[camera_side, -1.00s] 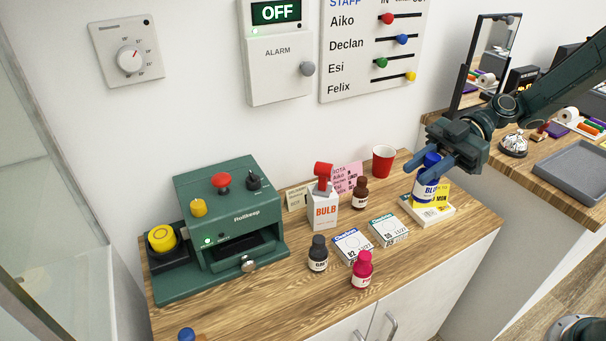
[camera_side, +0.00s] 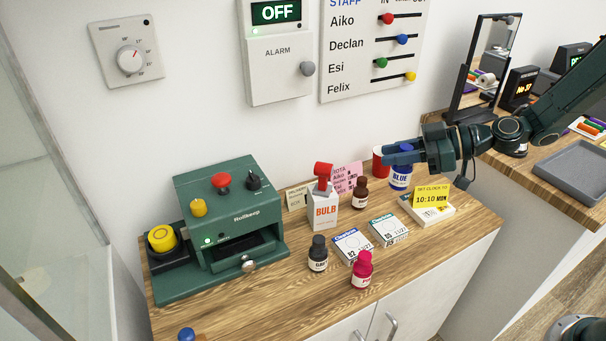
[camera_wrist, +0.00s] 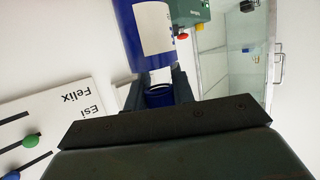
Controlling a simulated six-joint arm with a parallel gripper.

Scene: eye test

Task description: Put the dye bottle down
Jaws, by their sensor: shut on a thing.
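The blue dye bottle (camera_side: 401,180) has a white label reading BLUE and looks upright near the back right of the wooden counter (camera_side: 300,280). My gripper (camera_side: 398,153) is shut on its top part, reaching in from the right. In the wrist view the blue bottle (camera_wrist: 128,35) extends beyond my fingers (camera_wrist: 160,90), with its cap between them. The side view does not make clear whether its base touches the counter. Other small bottles stand on the counter: a black one (camera_side: 318,256), a magenta one (camera_side: 362,270) and a brown one (camera_side: 360,195).
A red cup (camera_side: 380,164) is close behind the bottle on its left. Two small boxes (camera_side: 388,230) (camera_side: 352,245), a BULB carton (camera_side: 323,212) and a green machine (camera_side: 232,220) stand farther left.

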